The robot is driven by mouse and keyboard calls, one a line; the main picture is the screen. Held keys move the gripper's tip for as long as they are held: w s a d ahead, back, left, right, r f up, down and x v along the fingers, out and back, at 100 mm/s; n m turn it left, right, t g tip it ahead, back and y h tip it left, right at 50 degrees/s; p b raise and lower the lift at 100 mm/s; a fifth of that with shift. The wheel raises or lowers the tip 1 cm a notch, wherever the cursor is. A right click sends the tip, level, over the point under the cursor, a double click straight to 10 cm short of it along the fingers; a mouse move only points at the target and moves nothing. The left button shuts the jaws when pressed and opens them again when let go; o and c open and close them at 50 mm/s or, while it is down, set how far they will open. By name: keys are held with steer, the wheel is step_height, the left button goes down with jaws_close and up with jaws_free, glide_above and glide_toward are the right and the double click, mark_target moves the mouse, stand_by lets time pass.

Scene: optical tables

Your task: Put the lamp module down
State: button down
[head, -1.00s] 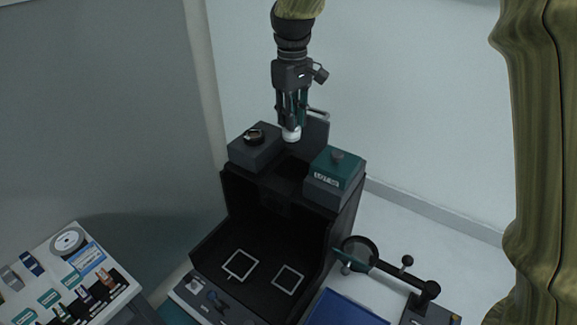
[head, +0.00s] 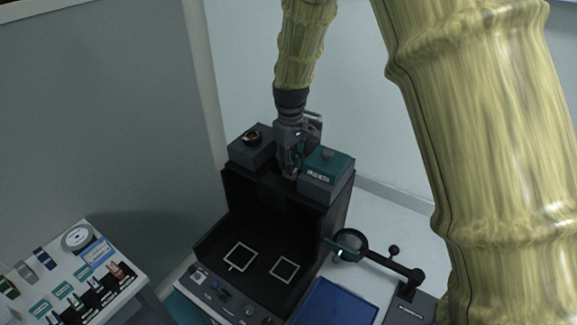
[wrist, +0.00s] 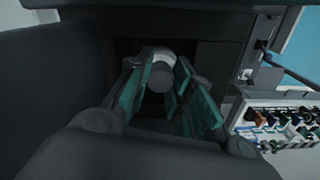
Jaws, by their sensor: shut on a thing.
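My gripper (head: 290,168) is low in the gap between the two raised blocks on top of the black housing. In the wrist view its teal-padded fingers (wrist: 165,95) are shut on the lamp module (wrist: 160,76), which shows as a grey round knob with a pale ring behind it. In the head view the module is mostly hidden by the fingers and blocks. I cannot tell whether it touches the surface beneath.
The left block (head: 252,146) carries a dark ring; the right block has a teal top (head: 328,162) close to my gripper. The black housing (head: 262,232) has two white square outlines on its floor. A magnifier (head: 350,243), blue mat (head: 337,303) and tool panel (head: 75,275) stand around it.

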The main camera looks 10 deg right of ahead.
steer(key=f, duration=0.1)
steer(key=w+f, duration=0.1)
steer(key=f, duration=0.1)
steer(key=shift+f+p, duration=0.2)
steer(key=shift+p, duration=0.2)
steer(key=shift+w+f, duration=0.15)
steer(key=shift+w, duration=0.15)
steer(key=shift+s+r, duration=0.3)
steer(key=shift+s, duration=0.3)
steer(key=shift+f, duration=0.15)
steer(key=c, duration=1.5)
jaws_free()
steer(key=shift+w+f, duration=0.2)
steer(key=shift+w, duration=0.05)
steer(key=shift+c, duration=0.2)
steer(key=shift+s, duration=0.1)
steer(key=shift+r, duration=0.15)
steer(key=shift+r+b, duration=0.35)
steer(key=shift+r, duration=0.2)
step_height(320, 180, up, 11)
steer(key=b, duration=0.3)
steer(key=shift+r, duration=0.1)
